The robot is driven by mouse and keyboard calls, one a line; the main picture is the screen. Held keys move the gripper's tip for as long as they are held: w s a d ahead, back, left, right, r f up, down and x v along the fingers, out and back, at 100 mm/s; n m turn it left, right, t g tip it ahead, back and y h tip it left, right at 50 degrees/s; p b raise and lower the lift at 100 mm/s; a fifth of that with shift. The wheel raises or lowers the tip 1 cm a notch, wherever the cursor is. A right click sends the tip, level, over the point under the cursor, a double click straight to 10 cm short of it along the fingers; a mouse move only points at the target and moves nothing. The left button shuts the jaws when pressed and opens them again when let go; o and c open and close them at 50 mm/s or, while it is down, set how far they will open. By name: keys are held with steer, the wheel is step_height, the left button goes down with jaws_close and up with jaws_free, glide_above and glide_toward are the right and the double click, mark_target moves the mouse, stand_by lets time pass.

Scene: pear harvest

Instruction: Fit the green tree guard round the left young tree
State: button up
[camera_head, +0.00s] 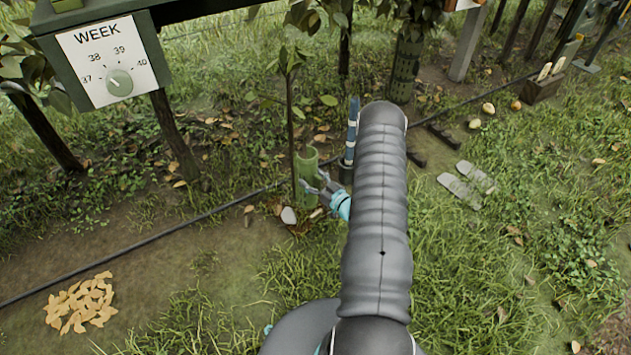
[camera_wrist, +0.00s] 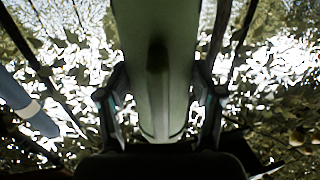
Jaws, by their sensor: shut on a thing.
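The green tree guard (camera_head: 308,172) is an upright open-topped sleeve just above or on the ground; I cannot tell which. My gripper (camera_head: 322,190) is shut on it from the right. In the wrist view, the guard (camera_wrist: 157,60) fills the middle, with a finger of my gripper (camera_wrist: 158,95) on either side. The left young tree (camera_head: 291,105) has a thin stem and a few leaves at the top. Its stem runs down along the guard's left edge; I cannot tell whether it is inside or beside it.
A blue banded post (camera_head: 352,130) stands close to the right of the guard. Another trunk wears a green guard (camera_head: 404,68) behind. A box with a WEEK dial (camera_head: 112,62) is at upper left. A black hose (camera_head: 150,240) crosses the ground. A pale stone (camera_head: 288,215) lies nearby.

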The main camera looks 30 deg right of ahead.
steer(key=shift+b+x, duration=1.2)
steer(key=shift+x, duration=2.85)
step_height(320, 180, down, 6)
steer(key=b, duration=0.4)
steer(key=shift+f+b, duration=0.25)
steer(key=shift+b, duration=0.15)
steer(key=o, duration=1.3)
steer(key=shift+c, duration=0.2)
steer(key=shift+s, duration=0.1)
